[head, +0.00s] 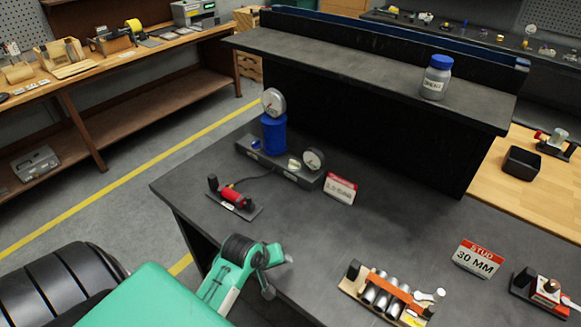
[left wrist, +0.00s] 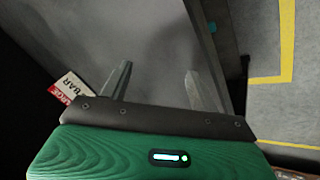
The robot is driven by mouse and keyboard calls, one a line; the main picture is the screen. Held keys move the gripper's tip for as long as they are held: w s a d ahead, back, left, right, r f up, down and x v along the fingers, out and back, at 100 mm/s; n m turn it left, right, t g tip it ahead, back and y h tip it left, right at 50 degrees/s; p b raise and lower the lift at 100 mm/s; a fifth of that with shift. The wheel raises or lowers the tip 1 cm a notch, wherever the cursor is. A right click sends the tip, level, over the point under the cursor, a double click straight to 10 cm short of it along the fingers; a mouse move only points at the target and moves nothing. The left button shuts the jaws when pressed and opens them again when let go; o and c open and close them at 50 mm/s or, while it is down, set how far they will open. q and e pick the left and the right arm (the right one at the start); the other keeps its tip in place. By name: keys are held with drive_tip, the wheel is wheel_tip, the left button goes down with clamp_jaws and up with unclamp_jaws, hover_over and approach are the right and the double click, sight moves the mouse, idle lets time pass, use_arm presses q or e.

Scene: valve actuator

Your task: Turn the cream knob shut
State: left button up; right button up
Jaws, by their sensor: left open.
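The cream knob (head: 294,163) is small in the head view. It sits on a dark grey block (head: 272,165) between a blue cylinder (head: 274,134) topped by a dial gauge (head: 273,102) and a second dial gauge (head: 313,159). My left gripper (head: 279,275) is near the front edge of the dark table, well in front of the knob and touching nothing. In the left wrist view my left gripper (left wrist: 157,85) has its two fingers apart with only grey surface between them. The knob does not show in that view. My right gripper is not in view.
A red-handled device (head: 237,196) lies between my left gripper and the block. A red-and-white sign (head: 340,188) stands right of the block; a sign shows in the left wrist view (left wrist: 70,88). A wooden rack (head: 385,298) holds several metal cylinders. A raised shelf (head: 370,75) stands behind.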

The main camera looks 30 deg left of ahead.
use_arm(q)
drive_tip(key=w+a+r+n+t, duration=0.1)
drive_tip(key=w+a+n, duration=0.2)
drive_tip(key=w+n, duration=0.1)
drive_tip(key=w+a+r+n+t, duration=0.1)
drive_tip(key=w+a+n, duration=0.2)
drive_tip(key=w+n, duration=0.1)
drive_tip(key=w+a+r+n+t, duration=0.1)
drive_tip(key=w+a+n, duration=0.2)
drive_tip(key=w+n, duration=0.1)
drive_tip(key=shift+w+a+r, duration=0.15)
drive_tip(key=shift+w+a, duration=0.2)
drive_tip(key=shift+a, duration=0.05)
drive_tip(key=w+a+r+n+t, duration=0.5)
drive_tip(key=w+a+n, duration=0.4)
drive_tip(key=n, duration=0.5)
drive_tip(key=p, duration=0.2)
approach(294, 163)
drive_tip(key=x, duration=0.6)
drive_tip(key=shift+w+a, duration=0.1)
drive_tip(key=shift+x, duration=0.85)
drive_tip(key=shift+f, duration=0.1)
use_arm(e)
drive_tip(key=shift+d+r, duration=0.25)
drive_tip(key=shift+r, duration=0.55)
use_arm(q)
drive_tip(key=c, duration=1)
